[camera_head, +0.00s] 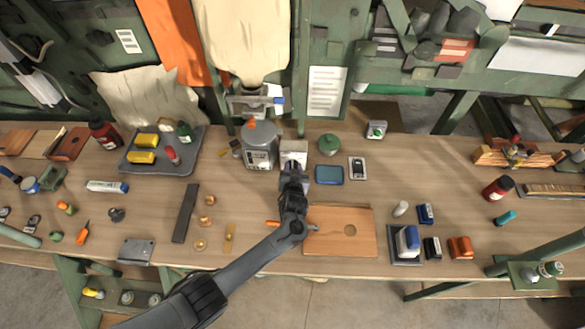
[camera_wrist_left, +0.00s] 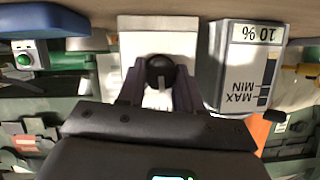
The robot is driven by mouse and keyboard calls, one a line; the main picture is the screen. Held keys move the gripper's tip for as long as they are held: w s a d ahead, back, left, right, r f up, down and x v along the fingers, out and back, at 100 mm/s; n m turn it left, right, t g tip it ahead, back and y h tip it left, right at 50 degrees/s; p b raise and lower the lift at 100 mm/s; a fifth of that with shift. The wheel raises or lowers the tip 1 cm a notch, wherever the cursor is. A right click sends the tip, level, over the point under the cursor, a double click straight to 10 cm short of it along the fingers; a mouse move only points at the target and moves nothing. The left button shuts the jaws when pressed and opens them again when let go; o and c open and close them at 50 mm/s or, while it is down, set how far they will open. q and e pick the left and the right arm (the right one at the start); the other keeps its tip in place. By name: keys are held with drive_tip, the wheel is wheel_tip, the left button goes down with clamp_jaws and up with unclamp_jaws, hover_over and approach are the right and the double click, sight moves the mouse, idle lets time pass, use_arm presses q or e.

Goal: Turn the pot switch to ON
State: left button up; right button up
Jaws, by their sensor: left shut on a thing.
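The pot (camera_head: 261,158) is a grey container with an orange part on its lid, standing at the back middle of the bench. In the left wrist view the pot (camera_wrist_left: 244,62) shows upside down, with MAX, MIN and 10 % marks. Right beside it is the white switch box (camera_head: 294,146), whose face (camera_wrist_left: 158,32) carries a round black knob (camera_wrist_left: 159,70). My left gripper (camera_head: 291,172) reaches the front of the box. In the left wrist view its fingers (camera_wrist_left: 160,80) are shut on the knob, one on each side. The ON mark cannot be read. My right gripper is not in view.
A blue tray (camera_head: 329,175), a green round jar (camera_head: 329,144) and a small grey device (camera_head: 357,168) stand right of the switch box. A wooden board (camera_head: 325,240) lies in front. A dark tray (camera_head: 185,165) with yellow items is to the left.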

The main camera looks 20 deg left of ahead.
use_arm(q)
drive_tip(key=shift+d+f+m+y+b, duration=0.15)
drive_tip(key=shift+m+y+b, duration=0.25)
drive_tip(key=shift+m+y, duration=0.45)
drive_tip(key=shift+f+m+b, duration=0.1)
drive_tip(key=shift+m+b, duration=0.35)
drive_tip(key=shift+m, duration=0.3)
drive_tip(key=shift+d+m+y+b, duration=0.1)
drive_tip(key=shift+m+y+b, duration=0.95)
drive_tip(key=shift+m+b, duration=0.15)
drive_tip(key=shift+m, duration=0.4)
drive_tip(key=o, duration=1)
